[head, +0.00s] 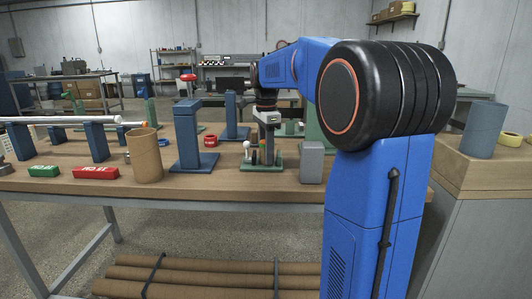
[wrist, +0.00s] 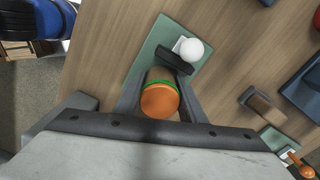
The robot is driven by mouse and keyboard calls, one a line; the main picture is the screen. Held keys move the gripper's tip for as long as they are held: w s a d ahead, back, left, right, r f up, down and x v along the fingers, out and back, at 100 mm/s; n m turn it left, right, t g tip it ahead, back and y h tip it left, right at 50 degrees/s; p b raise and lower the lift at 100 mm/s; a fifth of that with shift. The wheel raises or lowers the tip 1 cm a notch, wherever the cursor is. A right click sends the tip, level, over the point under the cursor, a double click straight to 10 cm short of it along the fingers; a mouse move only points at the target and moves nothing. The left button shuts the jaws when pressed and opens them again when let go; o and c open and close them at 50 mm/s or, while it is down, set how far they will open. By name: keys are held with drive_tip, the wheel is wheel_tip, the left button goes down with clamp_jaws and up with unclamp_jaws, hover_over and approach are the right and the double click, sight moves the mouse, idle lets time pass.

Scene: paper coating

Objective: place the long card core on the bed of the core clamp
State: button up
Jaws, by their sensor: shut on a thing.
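My gripper (wrist: 160,106) is shut on a round piece with an orange end and a green ring (wrist: 160,101), which shows end-on between the fingers. Its length is hidden, so I cannot tell whether it is the long card core. Beyond it is a green base plate (wrist: 153,45) with a dark bar and a white ball knob (wrist: 192,49), perhaps the core clamp. In the head view, my gripper (head: 267,122) is above this green base (head: 262,166), and the knob (head: 247,145) is to its left. I cannot tell whether the held piece touches the base.
A brown card tube (head: 145,157) stands upright on the bench, left of a blue stand (head: 190,140). A grey block (head: 312,163) is right of the green base. Red (head: 96,173) and green (head: 44,171) blocks lie at the front left. Strapped brown tubes (head: 205,278) lie below the bench.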

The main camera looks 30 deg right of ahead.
drive_tip(key=o, duration=1)
wheel_tip(320, 180, up, 12)
drive_tip(key=shift+r, duration=0.1)
drive_tip(key=s+a+f+n+t, duration=0.1)
drive_tip(key=s+a+f+n, duration=0.4)
drive_tip(key=s+f, duration=0.3)
drive_tip(key=s+a+f+n+t, duration=0.2)
drive_tip(key=s+a+f+n, duration=0.3)
drive_tip(key=s+f+n, duration=0.3)
drive_tip(key=s+a+f+n+t, duration=0.1)
drive_tip(key=s+a+f+n, duration=0.4)
drive_tip(key=s+f, duration=0.5)
drive_tip(key=shift+s+a+n+t, duration=0.2)
drive_tip(key=shift+s+n, duration=0.4)
drive_tip(key=shift+s, duration=0.5)
drive_tip(key=shift+s+a+n+t, duration=0.1)
drive_tip(key=shift+s+n+t, duration=0.1)
drive_tip(key=shift+s+n, duration=0.65)
drive_tip(key=shift+s+m, duration=0.2)
drive_tip(key=shift+m, duration=0.05)
